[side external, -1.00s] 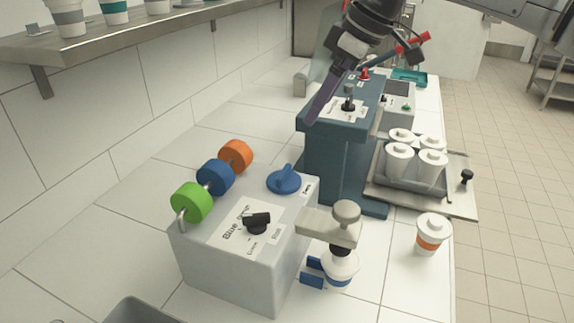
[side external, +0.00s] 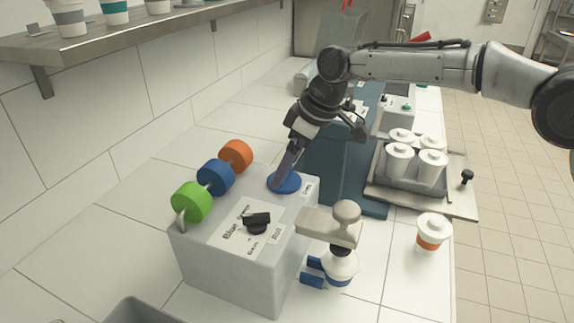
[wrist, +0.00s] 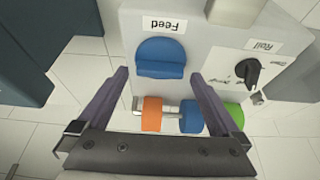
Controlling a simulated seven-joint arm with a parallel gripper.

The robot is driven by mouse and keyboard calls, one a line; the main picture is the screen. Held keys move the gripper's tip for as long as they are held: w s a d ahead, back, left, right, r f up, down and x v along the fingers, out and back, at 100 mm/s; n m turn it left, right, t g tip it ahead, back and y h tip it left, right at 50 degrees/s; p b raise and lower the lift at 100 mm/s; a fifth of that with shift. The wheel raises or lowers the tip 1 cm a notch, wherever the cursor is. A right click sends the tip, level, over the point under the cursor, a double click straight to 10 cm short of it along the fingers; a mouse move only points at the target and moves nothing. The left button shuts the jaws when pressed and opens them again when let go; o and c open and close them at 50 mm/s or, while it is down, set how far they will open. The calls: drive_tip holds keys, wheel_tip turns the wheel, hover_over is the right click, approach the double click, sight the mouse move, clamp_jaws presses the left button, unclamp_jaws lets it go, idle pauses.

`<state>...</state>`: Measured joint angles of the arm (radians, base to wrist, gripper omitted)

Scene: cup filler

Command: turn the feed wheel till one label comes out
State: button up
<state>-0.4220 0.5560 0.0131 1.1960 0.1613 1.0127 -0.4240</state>
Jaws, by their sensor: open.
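The blue feed wheel (side external: 284,183) lies on top of the grey labelling box (side external: 240,272), at its far right corner. In the wrist view the wheel (wrist: 160,58), with its raised grip bar, sits below a "Feed" label (wrist: 161,25). My gripper (side external: 281,178) is down at the wheel in the side view and partly covers it. In the wrist view my gripper (wrist: 160,78) is open, with one finger on each side of the wheel's near edge. I cannot tell whether a finger touches it. No label is seen coming out.
Green (side external: 192,202), blue (side external: 215,177) and orange (side external: 236,155) rolls sit on a bar along the box's left. A black roll selector knob (side external: 257,222) is on top. A cup (side external: 340,266) is held at the box's right side.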

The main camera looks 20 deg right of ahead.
drive_tip(key=shift+w+a+f, duration=0.1)
drive_tip(key=shift+a+f, duration=0.05)
drive_tip(key=shift+f, duration=0.25)
drive_tip(key=shift+c, duration=0.2)
drive_tip(key=c, duration=1.2)
drive_tip(key=shift+m, duration=0.3)
drive_tip(key=m+h, duration=0.1)
drive_tip(key=m, duration=0.2)
drive_tip(key=m+t+h, duration=0.1)
drive_tip(key=m, duration=0.2)
drive_tip(key=shift+a, duration=0.2)
drive_tip(key=m+h, duration=0.1)
drive_tip(key=m, duration=0.2)
drive_tip(key=shift+a+r+m+h, duration=0.1)
drive_tip(key=shift+m+h, duration=0.9)
drive_tip(key=shift+m, duration=1)
